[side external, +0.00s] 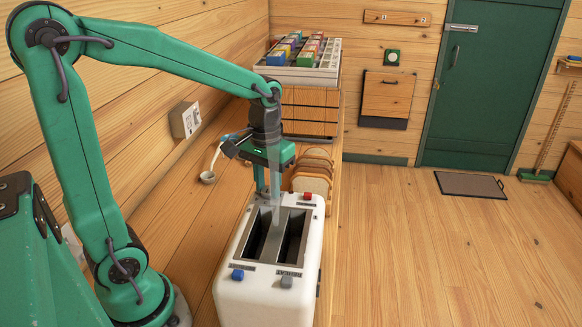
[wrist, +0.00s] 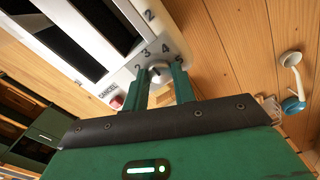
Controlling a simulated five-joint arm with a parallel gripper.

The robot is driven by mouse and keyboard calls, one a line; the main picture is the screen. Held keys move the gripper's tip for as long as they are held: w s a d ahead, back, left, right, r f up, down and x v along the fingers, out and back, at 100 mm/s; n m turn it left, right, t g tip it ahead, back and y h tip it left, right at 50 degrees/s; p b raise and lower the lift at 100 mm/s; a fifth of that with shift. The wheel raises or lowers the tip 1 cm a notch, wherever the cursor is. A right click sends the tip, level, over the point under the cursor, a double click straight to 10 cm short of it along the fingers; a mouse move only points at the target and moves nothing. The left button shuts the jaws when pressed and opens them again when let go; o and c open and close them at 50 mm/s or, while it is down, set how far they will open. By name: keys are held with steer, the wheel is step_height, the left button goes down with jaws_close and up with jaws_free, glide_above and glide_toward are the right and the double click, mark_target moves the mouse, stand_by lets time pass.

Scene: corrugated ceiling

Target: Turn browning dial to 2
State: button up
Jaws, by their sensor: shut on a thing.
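The white toaster (side external: 229,292) stands on the wooden counter with two dark slots on top. My gripper (wrist: 160,84) is shut on the dial, one green finger on each side. I cannot tell which digit the dial points to. In the side view my gripper (side external: 267,188) reaches down at the toaster's far end, and the dial is hidden there. A red cancel button (wrist: 116,103) sits beside the dial.
Bread slices (side external: 312,178) stand just behind the toaster. A blue lever (side external: 237,274) and a grey lever (side external: 286,282) are at its near end. A tray of coloured boxes (side external: 300,78) stands at the back.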

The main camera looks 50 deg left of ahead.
mark_target(268, 189)
steer(key=n, duration=0.5)
steer(key=shift+n, duration=0.3)
steer(key=n, duration=0.4)
steer(key=shift+n, duration=0.3)
steer(key=o, duration=1)
steer(key=shift+r, duration=3.95)
